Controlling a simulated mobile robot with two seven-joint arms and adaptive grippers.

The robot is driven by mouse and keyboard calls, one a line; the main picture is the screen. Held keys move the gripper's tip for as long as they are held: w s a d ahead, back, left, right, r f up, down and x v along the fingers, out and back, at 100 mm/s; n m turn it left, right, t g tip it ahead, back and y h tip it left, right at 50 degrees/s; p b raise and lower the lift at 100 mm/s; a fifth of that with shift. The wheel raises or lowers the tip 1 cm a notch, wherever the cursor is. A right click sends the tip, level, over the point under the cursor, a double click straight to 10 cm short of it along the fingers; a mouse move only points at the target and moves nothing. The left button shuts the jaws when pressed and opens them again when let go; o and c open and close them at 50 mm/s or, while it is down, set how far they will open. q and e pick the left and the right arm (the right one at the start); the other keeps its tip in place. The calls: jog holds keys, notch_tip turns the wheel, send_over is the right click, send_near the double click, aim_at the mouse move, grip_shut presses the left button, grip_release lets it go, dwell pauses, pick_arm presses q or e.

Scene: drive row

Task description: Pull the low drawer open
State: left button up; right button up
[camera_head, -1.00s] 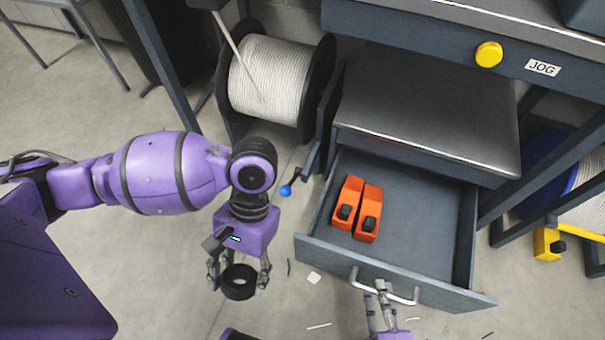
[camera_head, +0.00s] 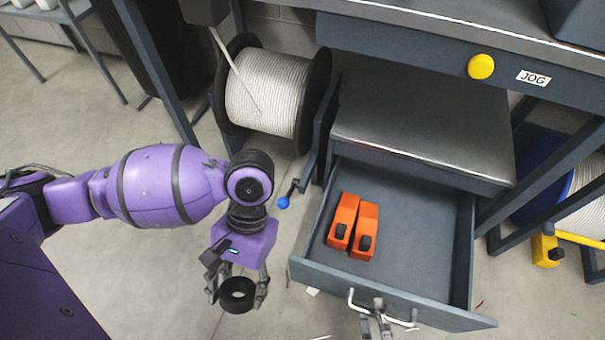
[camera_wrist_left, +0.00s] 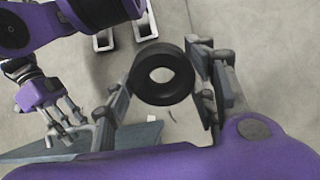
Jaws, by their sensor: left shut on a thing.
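The low drawer (camera_head: 425,235) is grey and stands well out of its cabinet. Its front (camera_head: 450,314) carries a pale bar handle (camera_head: 351,303). My right gripper (camera_head: 380,314) is at the middle of the handle, its fingers close together around it; its lower part is cut off by the picture edge. It also shows in the left wrist view (camera_wrist_left: 66,118), beside the drawer. My left gripper (camera_head: 237,290) is shut on a black ring (camera_head: 238,308), held left of the drawer, apart from it. The ring also shows between the fingers in the left wrist view (camera_wrist_left: 137,82).
Two orange blocks (camera_head: 343,220) (camera_head: 364,232) with black knobs lie in the drawer. A blue-tipped lever (camera_head: 283,202) juts out near the drawer's left side. A cable spool (camera_head: 265,95) stands behind it. A yellow part (camera_head: 546,250) is at the right.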

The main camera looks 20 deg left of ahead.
pick_arm(q)
jog(key=shift+w, duration=0.1)
pick_arm(e)
jog(key=v, duration=1.2)
